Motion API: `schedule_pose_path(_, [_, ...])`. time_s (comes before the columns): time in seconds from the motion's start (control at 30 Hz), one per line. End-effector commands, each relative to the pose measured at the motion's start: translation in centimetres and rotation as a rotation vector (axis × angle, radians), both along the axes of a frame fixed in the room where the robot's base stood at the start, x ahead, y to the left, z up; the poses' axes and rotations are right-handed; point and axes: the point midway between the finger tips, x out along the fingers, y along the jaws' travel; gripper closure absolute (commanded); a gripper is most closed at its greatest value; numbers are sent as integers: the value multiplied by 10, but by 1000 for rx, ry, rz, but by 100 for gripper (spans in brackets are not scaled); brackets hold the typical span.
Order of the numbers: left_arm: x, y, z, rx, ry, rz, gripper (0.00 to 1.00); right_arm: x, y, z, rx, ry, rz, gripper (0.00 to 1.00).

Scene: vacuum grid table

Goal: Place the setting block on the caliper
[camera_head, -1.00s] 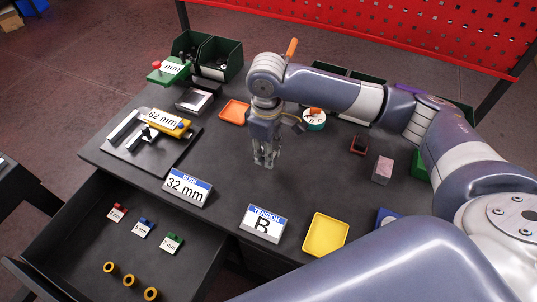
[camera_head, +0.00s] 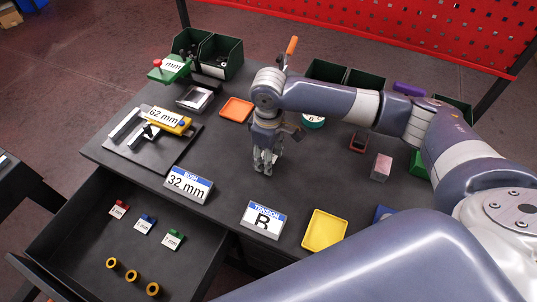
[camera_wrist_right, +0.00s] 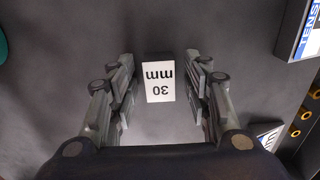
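A small block marked 30 mm (camera_wrist_right: 157,82), dark with a white label face, stands on the table between the fingers of my right gripper (camera_wrist_right: 160,72). The fingers are open, with a gap on either side of the block. In the head view my right gripper (camera_head: 265,168) points down over the middle of the table, and the block is hidden or too small to tell there. The caliper (camera_head: 148,132), grey with a yellow part marked 62 mm (camera_head: 166,119), lies on a dark plate at the left of the table. My left gripper is not in view.
Signs reading 32 mm (camera_head: 188,186) and TENSION B (camera_head: 263,219) stand along the front edge beside a yellow tray (camera_head: 325,230). An open drawer (camera_head: 80,235) holds small tags and rings. Green bins (camera_head: 224,55) stand behind. The table between caliper and gripper looks clear.

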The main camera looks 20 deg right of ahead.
Motion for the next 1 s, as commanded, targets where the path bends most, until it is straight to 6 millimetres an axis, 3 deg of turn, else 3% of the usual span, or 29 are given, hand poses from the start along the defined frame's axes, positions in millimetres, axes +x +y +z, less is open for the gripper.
schedule_pose_path(0.23, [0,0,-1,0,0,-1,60,0,0,2,0,-1,0,55])
schedule_pose_path(0.37, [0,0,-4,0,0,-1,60,1,0,16,1,-4,0,55])
schedule_pose_path(0.7, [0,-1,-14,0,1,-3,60,2,1,87,2,-5,0,55])
schedule_pose_path(0.9, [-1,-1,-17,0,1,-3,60,1,0,115,1,-1,0,55])
schedule_pose_path(1.0, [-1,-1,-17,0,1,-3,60,0,0,121,1,-1,8,39])
